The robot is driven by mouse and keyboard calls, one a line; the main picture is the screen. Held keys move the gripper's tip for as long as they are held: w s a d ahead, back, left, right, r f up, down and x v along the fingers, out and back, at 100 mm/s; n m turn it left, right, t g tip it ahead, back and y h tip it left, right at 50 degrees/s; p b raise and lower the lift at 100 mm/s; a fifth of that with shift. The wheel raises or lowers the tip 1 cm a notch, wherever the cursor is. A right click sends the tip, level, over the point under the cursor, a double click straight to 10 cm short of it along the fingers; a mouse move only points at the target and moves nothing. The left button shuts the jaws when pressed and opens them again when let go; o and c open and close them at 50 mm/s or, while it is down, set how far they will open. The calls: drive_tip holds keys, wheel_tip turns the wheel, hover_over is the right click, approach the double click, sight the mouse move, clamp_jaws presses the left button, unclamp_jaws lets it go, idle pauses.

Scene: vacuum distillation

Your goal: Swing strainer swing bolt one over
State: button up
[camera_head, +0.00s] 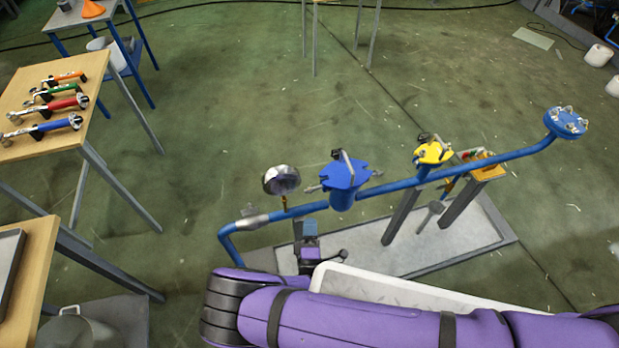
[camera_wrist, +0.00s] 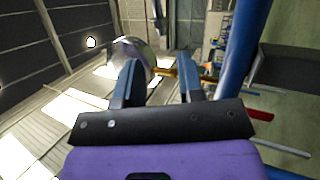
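The strainer is a blue upright body (camera_head: 342,200) on the blue pipe, with a flat blue cover (camera_head: 346,171) on top. A grey swing bolt (camera_head: 314,188) sticks out at the cover's left side and another (camera_head: 377,173) at its right; a grey bar stands up at the cover's middle. My gripper (camera_head: 309,228) is below and left of the strainer, on the near side of the pipe. In the wrist view my gripper (camera_wrist: 157,62) has its two fingers wide apart. Nothing is gripped; the strainer and its bolts cannot be made out there.
A round gauge (camera_head: 281,180) on a brass stem stands left of the strainer; it also shows beyond my fingers in the wrist view (camera_wrist: 136,50). The blue pipe (camera_head: 400,186) runs past a yellow valve (camera_head: 433,153) to a blue flange (camera_head: 566,122). Wrenches lie on a wooden table (camera_head: 90,82).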

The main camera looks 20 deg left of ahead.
sight(310, 189)
drive_tip(key=x, duration=1)
drive_tip(key=shift+w+a+r, duration=0.15)
drive_tip(key=shift+w, duration=0.2)
